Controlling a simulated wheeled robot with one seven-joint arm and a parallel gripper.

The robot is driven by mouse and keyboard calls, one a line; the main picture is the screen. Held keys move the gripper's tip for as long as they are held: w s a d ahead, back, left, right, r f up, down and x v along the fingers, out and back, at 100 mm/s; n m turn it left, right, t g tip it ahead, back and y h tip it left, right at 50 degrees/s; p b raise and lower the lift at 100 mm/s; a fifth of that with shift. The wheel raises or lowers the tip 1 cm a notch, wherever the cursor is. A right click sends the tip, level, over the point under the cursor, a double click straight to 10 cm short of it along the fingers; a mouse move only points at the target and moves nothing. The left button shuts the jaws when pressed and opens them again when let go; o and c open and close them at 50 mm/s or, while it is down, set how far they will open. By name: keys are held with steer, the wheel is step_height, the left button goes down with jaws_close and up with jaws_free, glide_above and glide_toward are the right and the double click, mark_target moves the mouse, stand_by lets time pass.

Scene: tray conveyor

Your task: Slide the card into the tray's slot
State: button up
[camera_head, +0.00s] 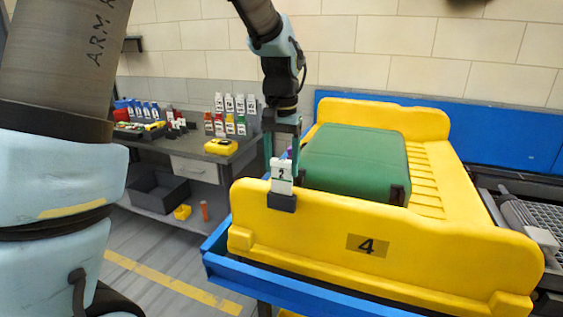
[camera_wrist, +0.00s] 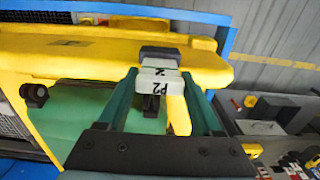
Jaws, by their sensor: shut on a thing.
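The white card (camera_head: 281,172) with a dark "2" is upright at the near left corner of the yellow tray (camera_head: 310,222). Its lower end meets the top of a dark slot holder (camera_head: 282,202) on the tray's front wall; how deep it sits in the slot I cannot tell. My gripper (camera_head: 281,152) comes down from above and is shut on the card. In the wrist view the card (camera_wrist: 160,76), marked "P2", is between my gripper's (camera_wrist: 161,82) two teal fingers, against the dark holder (camera_wrist: 160,53).
A green case (camera_head: 355,160) lies in the tray, close to my gripper. The tray, marked "4", stands on a blue-edged conveyor (camera_head: 300,293). A workbench (camera_head: 190,150) behind left holds a rack of cards (camera_head: 230,115) and a yellow device (camera_head: 221,146).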

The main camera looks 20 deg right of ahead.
mark_target(282, 179)
steer(key=shift+f+b, duration=1.15)
steer(key=shift+f, duration=0.9)
steer(key=o, duration=1.4)
steer(key=shift+r, duration=0.15)
step_height(282, 179, up, 11)
steer(key=shift+f+b, duration=0.15)
steer(key=shift+b, duration=1)
